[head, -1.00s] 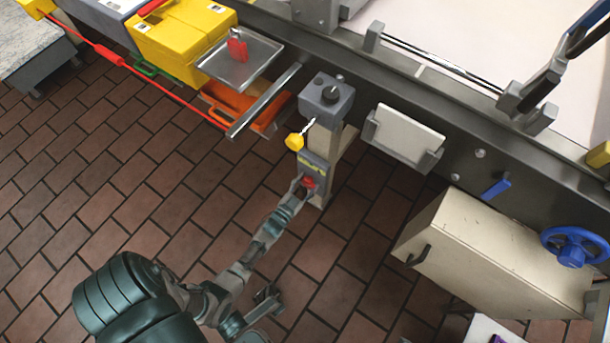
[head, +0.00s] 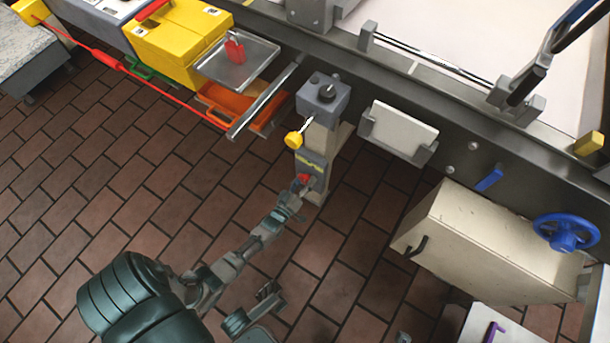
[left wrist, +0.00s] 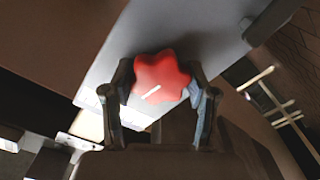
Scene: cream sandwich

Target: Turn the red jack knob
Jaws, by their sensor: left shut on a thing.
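The red jack knob (head: 304,178) sits low on the front of a grey jack post (head: 311,163) in the head view. It is star-shaped with a white line mark in the left wrist view (left wrist: 160,76), where the line slants to lower left. My left gripper (head: 299,186) is at the knob. In the left wrist view its two fingers (left wrist: 160,92) stand on either side of the knob, shut on it. A grey forked part of mine (head: 268,294) shows lower down; I cannot tell whether it is my right gripper or how far it is open.
A yellow-ended lever (head: 294,139) sticks out above the knob, under the grey jack head (head: 323,100). An orange tray (head: 235,105) is to the left. A cream cabinet (head: 480,240) with a blue handwheel (head: 566,232) is to the right. The tiled floor around my arm is clear.

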